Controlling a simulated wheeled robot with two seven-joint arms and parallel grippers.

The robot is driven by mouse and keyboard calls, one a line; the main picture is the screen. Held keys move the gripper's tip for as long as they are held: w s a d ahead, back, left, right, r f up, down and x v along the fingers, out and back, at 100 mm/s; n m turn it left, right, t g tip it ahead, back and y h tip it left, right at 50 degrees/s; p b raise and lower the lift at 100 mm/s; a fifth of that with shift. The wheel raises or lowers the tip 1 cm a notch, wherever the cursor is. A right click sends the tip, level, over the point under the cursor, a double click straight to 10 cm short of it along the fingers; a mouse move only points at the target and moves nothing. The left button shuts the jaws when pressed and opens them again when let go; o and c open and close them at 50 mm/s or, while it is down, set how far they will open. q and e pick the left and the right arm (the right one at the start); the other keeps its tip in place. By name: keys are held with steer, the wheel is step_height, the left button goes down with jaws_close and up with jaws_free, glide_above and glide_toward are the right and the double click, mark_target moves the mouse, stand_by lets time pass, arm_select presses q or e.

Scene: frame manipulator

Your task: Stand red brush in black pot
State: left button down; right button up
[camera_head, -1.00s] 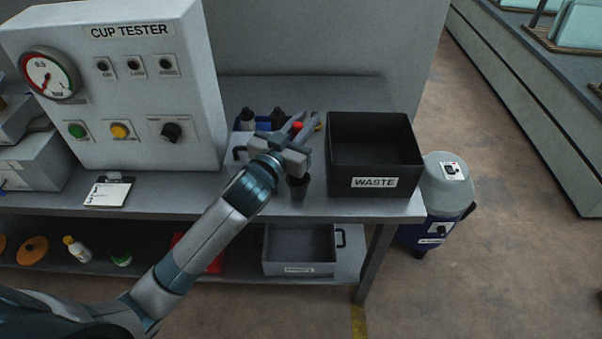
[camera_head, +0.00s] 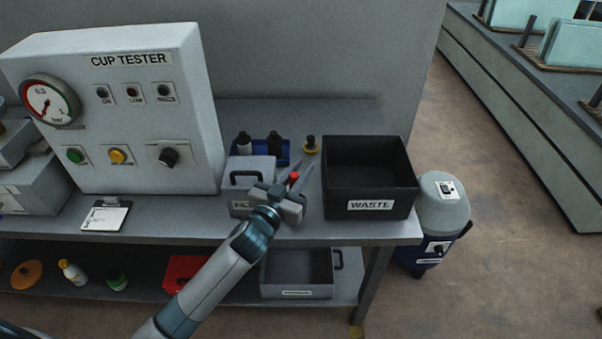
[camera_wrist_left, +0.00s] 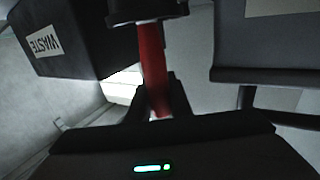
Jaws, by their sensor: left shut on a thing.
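My left gripper (camera_head: 297,177) is over the bench, between the grey box and the waste bin, shut on the red brush (camera_head: 294,178). Only a small red part shows between the fingers in the head view. In the left wrist view the red handle (camera_wrist_left: 152,65) runs between the fingers up to a dark round body (camera_wrist_left: 145,10) at the top edge. I cannot tell whether that body is the black pot or part of the brush. In the head view my gripper hides the spot where the pot stood. My right gripper is not in view.
The black waste bin (camera_head: 328,199) stands close to the right of my gripper. A grey box with a handle (camera_head: 240,208) is close on the left. A blue tray (camera_head: 284,152) with bottles and a yellow-based item (camera_head: 310,146) are behind. The cup tester (camera_head: 130,75) stands left.

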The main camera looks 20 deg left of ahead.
arm_select(q)
steer(key=shift+f, duration=0.95)
steer(key=c, duration=1.6)
jaws_free()
steer(key=shift+r, duration=0.1)
